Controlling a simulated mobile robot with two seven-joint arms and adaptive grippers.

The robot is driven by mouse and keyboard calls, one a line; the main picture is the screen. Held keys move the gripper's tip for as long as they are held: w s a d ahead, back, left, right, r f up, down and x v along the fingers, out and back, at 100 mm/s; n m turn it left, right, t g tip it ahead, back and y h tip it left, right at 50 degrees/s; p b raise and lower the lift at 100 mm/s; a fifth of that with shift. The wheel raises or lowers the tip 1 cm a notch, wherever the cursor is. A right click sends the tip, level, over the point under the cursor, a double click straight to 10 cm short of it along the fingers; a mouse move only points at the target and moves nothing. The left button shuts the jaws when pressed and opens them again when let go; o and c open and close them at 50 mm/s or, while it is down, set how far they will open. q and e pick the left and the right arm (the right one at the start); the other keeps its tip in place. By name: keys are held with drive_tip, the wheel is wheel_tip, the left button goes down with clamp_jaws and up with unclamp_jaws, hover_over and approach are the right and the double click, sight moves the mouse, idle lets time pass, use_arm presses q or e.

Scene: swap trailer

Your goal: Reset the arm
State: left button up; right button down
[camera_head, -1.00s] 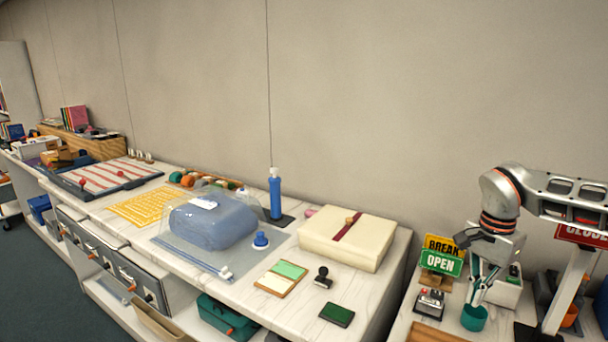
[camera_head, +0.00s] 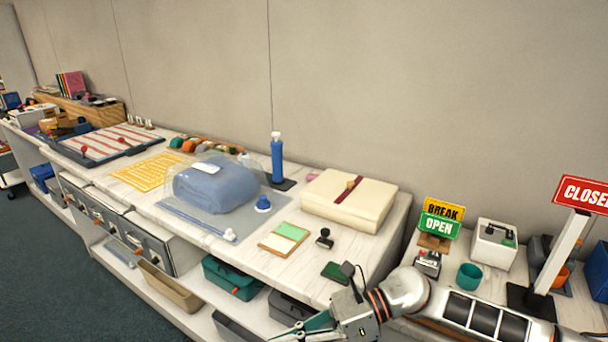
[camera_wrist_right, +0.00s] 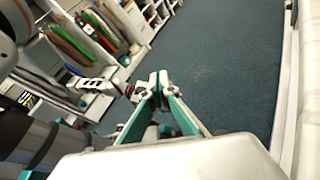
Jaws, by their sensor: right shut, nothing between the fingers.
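My right arm comes in from the lower right in the head view. Its gripper (camera_head: 298,332) is low, in front of the counter's front edge, past the green stamp pad (camera_head: 336,272). In the right wrist view my right gripper (camera_wrist_right: 160,80) has its teal fingers together with nothing between them, above the dark carpet. My left gripper is in neither view.
The counter (camera_head: 270,255) holds a bagged blue bundle (camera_head: 215,187), a cream box (camera_head: 348,201), a blue pump bottle (camera_head: 276,160) and a stamp (camera_head: 324,239). Right are an OPEN sign (camera_head: 440,226), a teal cup (camera_head: 469,276) and a CLOSED sign (camera_head: 583,194). Carpet (camera_head: 110,285) is clear.

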drive_tip(key=w+a+r+m+t+y, duration=0.1)
drive_tip(key=a+r+m+t+y, duration=0.45)
drive_tip(key=m, duration=0.75)
drive_tip(key=w+d+f+m+t+h, duration=0.1)
drive_tip(key=d+f+m+t+h, duration=1.15)
drive_tip(key=d+f+m, duration=1.05)
drive_tip(key=s+d+f+m+g+h, duration=0.4)
drive_tip(key=s+d+f+m, duration=0.2)
drive_tip(key=s+f+m, duration=0.3)
drive_tip(key=s+m, duration=0.3)
drive_tip(key=shift+s+d+g+h, duration=0.2)
drive_tip(key=shift+s+g+h, duration=0.1)
drive_tip(key=shift+h, duration=0.1)
drive_tip(key=shift+w+f, duration=0.1)
